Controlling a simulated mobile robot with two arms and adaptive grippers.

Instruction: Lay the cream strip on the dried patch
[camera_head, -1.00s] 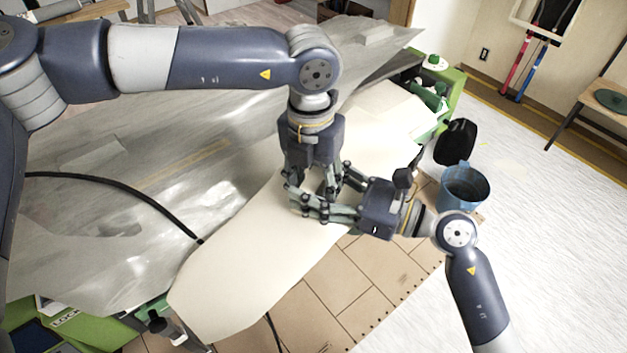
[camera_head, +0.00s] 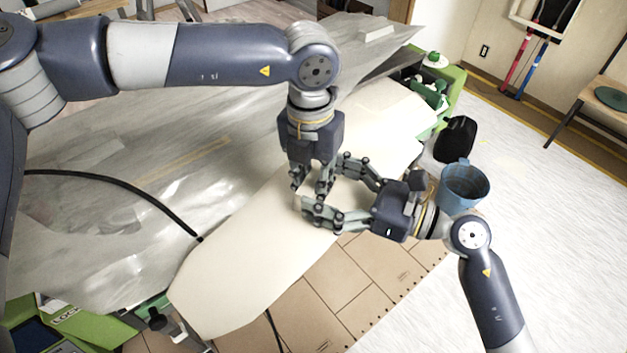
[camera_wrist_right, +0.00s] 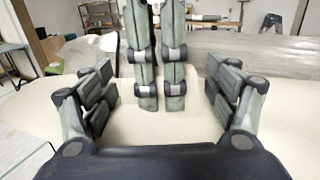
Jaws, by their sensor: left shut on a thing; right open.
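A long cream sheet (camera_head: 245,245) lies diagonally across the work surface in the head view. My left gripper (camera_head: 312,188) points down at its middle, fingers close together on a cream piece (camera_wrist_right: 165,128), which shows below the fingertips in the right wrist view. I cannot tell whether this piece is a separate strip or part of the long sheet. My right gripper (camera_head: 325,192) is open, its fingers spread on either side of the left gripper's fingers; it holds nothing. I cannot make out the dried patch; the grippers cover the sheet's middle.
A grey, wrinkled sheet (camera_head: 120,225) spreads to the left, with a black hose (camera_head: 140,190) across it. A blue bucket (camera_head: 464,187) and a black object (camera_head: 455,140) stand to the right. Green machine parts (camera_head: 450,88) show at the far end. Brown boards (camera_head: 345,285) lie below.

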